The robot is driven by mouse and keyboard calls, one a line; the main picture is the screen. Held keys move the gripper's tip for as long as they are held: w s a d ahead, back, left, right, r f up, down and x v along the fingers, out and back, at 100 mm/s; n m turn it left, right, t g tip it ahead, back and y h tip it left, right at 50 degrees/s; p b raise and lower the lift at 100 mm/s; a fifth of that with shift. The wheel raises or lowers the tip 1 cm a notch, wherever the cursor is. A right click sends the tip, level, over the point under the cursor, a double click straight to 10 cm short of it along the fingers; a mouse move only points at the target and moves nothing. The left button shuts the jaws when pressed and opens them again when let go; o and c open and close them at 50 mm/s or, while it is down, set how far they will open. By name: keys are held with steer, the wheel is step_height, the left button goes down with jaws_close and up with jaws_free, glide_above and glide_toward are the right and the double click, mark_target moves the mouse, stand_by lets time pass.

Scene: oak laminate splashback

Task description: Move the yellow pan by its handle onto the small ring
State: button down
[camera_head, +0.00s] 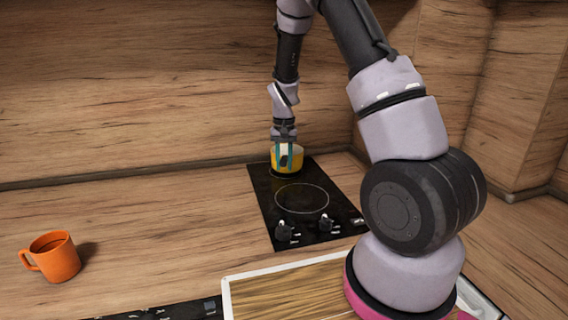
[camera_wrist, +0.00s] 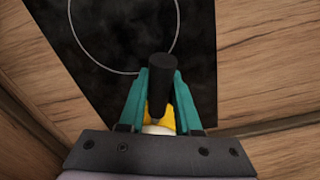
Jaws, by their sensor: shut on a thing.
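The yellow pan (camera_head: 295,163) is at the far end of the black hob, over the place of the rear ring, which it mostly hides. In the wrist view only a strip of the yellow pan (camera_wrist: 158,122) shows between the fingers. Its black handle (camera_wrist: 161,84) is between the teal fingers of my gripper (camera_wrist: 164,92). My gripper (camera_head: 284,156) is shut on the handle, above the near side of the pan. I cannot tell whether the pan touches the hob. The larger front ring (camera_head: 302,212) is bare; part of a ring also shows in the wrist view (camera_wrist: 137,72).
The black hob (camera_head: 262,190) has two knobs (camera_head: 287,232) at its front edge. An orange mug (camera_head: 54,257) stands on the counter at left. The wooden splashback (camera_head: 130,80) rises close behind the pan. A pale-rimmed wooden board (camera_head: 285,290) lies in front.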

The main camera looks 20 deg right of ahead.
steer(key=shift+f, duration=0.5)
stand_by(0.5)
steer(key=c, duration=0.5)
jaws_free()
steer(key=shift+s, duration=0.15)
steer(key=shift+s+a, duration=0.4)
steer(key=shift+s, duration=0.65)
steer(key=shift+s+a, duration=0.4)
steer(key=shift+s, duration=0.65)
steer(key=shift+s+a, duration=0.4)
steer(key=shift+s, duration=0.65)
steer(key=shift+r, duration=3.5)
steer(key=shift+r, duration=0.1)
